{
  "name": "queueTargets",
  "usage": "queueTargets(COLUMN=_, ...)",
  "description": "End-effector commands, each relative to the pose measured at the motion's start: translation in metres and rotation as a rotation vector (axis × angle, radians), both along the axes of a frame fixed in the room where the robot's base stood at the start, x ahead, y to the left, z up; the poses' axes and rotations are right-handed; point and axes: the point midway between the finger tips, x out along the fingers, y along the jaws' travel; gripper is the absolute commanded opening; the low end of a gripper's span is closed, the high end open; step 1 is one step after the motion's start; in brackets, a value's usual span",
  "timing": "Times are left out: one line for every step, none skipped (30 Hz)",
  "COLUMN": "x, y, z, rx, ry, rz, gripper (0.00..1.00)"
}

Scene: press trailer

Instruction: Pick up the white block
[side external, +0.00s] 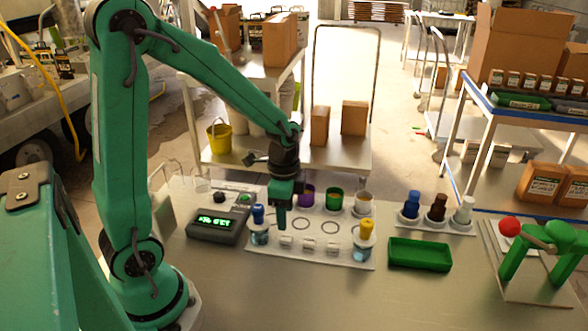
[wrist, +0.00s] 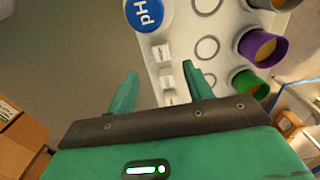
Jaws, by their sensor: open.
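Several small white blocks (side external: 309,246) sit in a row along the front of a white tray on the table. In the wrist view, white blocks (wrist: 166,75) show in a line between and beyond my fingertips. I cannot tell which one the task means. My gripper (side external: 281,218) hangs over the left part of the tray, above and slightly behind the blocks. In the wrist view my gripper (wrist: 162,69) is open, with nothing held between its two green fingers.
The white tray (side external: 345,227) also holds blue- and yellow-capped jars, with purple, green and white cups behind. A display box (side external: 217,224) stands left and a green bin (side external: 420,254) right. Colored bottles (side external: 437,208) stand behind the bin. The front table is clear.

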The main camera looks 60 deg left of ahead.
Motion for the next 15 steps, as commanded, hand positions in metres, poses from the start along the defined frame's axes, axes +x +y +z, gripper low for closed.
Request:
queueTargets(x=0.001, y=0.001, z=-0.003, rx=-0.001, ry=0.006, rz=-0.008, gripper=0.51)
queueTargets(x=0.001, y=0.001, z=-0.004, rx=-0.001, ry=0.008, rz=-0.013, gripper=0.51)
queueTargets(x=0.001, y=0.001, z=-0.005, rx=-0.001, ry=0.01, rz=-0.016, gripper=0.51)
queueTargets(x=0.001, y=0.001, z=-0.005, rx=-0.001, ry=0.011, rz=-0.018, gripper=0.51)
queueTargets(x=0.001, y=0.001, z=-0.005, rx=-0.001, ry=0.011, rz=-0.019, gripper=0.51)
queueTargets(x=0.001, y=0.001, z=-0.005, rx=-0.001, ry=0.011, rz=-0.019, gripper=0.51)
queueTargets(x=0.001, y=0.001, z=-0.006, rx=-0.001, ry=0.011, rz=-0.019, gripper=0.51)
queueTargets(x=0.001, y=0.001, z=-0.006, rx=-0.001, ry=0.011, rz=-0.019, gripper=0.51)
queueTargets(x=0.001, y=0.001, z=-0.007, rx=-0.001, ry=0.011, rz=-0.019, gripper=0.51)
queueTargets(x=0.001, y=0.001, z=-0.008, rx=-0.001, ry=0.011, rz=-0.019, gripper=0.51)
queueTargets(x=0.001, y=0.001, z=-0.01, rx=-0.001, ry=0.011, rz=-0.018, gripper=0.51)
queueTargets(x=0.001, y=0.001, z=-0.012, rx=-0.002, ry=0.012, rz=-0.018, gripper=0.51)
queueTargets(x=0.001, y=0.001, z=-0.014, rx=-0.001, ry=0.013, rz=-0.018, gripper=0.51)
queueTargets(x=0.001, y=0.001, z=-0.017, rx=-0.001, ry=0.013, rz=-0.018, gripper=0.51)
queueTargets(x=0.001, y=0.001, z=-0.02, rx=-0.001, ry=0.013, rz=-0.018, gripper=0.51)
